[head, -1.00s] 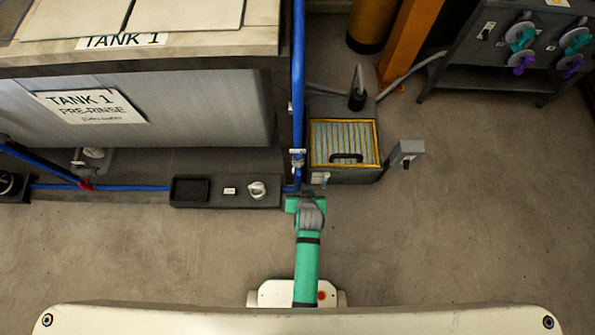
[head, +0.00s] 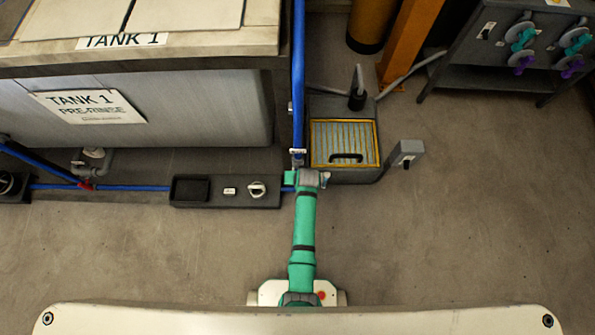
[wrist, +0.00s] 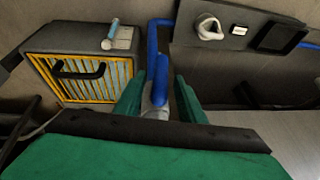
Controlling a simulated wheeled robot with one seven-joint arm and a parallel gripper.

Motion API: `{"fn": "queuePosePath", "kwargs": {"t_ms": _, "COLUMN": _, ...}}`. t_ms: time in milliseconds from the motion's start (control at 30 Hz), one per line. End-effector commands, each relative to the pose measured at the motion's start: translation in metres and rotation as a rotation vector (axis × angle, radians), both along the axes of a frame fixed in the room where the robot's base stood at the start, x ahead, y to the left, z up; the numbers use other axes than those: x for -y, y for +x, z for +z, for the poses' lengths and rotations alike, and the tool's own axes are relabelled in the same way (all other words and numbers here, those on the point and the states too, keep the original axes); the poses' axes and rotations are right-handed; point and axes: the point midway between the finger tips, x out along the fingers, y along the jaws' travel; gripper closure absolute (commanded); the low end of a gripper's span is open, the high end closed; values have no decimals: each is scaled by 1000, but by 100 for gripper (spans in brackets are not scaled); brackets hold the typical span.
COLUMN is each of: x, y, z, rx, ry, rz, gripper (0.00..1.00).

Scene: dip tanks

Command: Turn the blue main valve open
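The blue main valve's lever (wrist: 161,72) shows in the wrist view, standing upright above a grey metal valve body (wrist: 154,106). My gripper (wrist: 160,84) has its two green fingers apart, one on each side of the lever. A narrow gap shows between the lever and each finger, so the gripper looks open around it and not closed on it. In the head view my gripper (head: 300,180) is at the low end of the vertical blue pipe (head: 298,80) and hides the lever.
A grey box with a yellow-framed grille (head: 345,143) stands close to the right of the pipe. A dark panel with a white knob (head: 257,189) lies to the left. The Tank 1 body (head: 190,105) is behind it. Open floor (head: 450,230) lies to the right.

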Motion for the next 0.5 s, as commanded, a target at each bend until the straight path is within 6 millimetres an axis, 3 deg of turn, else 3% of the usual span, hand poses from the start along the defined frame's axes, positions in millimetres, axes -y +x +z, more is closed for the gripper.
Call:
{"fn": "queuePosePath", "kwargs": {"t_ms": 233, "x": -2, "y": 10, "z": -24, "rx": 0, "ry": -1, "rz": -1, "gripper": 64}}
{"fn": "queuePosePath", "kwargs": {"t_ms": 500, "x": -5, "y": 13, "z": -31, "rx": 0, "ry": 0, "rz": 3, "gripper": 64}}
